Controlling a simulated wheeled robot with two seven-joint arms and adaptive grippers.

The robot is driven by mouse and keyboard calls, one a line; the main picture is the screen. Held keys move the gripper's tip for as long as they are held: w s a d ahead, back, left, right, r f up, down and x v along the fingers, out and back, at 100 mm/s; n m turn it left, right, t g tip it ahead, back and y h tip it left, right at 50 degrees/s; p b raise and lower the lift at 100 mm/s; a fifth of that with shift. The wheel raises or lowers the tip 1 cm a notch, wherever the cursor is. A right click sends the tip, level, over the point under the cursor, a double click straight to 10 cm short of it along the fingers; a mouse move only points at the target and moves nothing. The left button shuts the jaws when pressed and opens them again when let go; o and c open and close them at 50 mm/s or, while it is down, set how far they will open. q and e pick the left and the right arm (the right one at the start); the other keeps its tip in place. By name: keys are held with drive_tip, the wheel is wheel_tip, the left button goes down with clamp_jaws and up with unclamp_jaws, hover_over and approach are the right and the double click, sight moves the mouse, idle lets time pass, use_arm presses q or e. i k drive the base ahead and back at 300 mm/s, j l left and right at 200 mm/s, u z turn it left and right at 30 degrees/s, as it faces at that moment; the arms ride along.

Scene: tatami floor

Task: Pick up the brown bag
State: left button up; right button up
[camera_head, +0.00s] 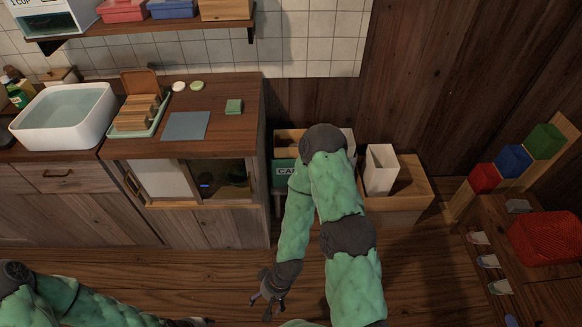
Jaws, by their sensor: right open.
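I cannot make out a brown bag for certain in the head view. A pale, upright, open-topped bag or bin (382,170) stands at a wooden box against the back wall. My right arm bends across the middle and hides part of that area. My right gripper (268,308) hangs low over the wooden floor, open and empty, apart from everything. My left arm comes in at the lower left; only a bit of my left gripper (190,322) shows at the bottom edge, too little to tell its state.
A wooden counter (225,90) with a white basin (65,115) stands at the left. A wooden box (405,205) and a green-labelled bin (283,172) stand by the wall. A shelf with a red basket (545,238) is at the right. Floor in front of the counter is clear.

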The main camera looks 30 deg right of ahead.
sight(283, 138)
drive_tip(key=i+l, duration=0.1)
drive_tip(key=l, duration=2.65)
drive_tip(key=i+j+u, duration=0.15)
drive_tip(key=i+j, duration=0.1)
drive_tip(key=j, duration=0.1)
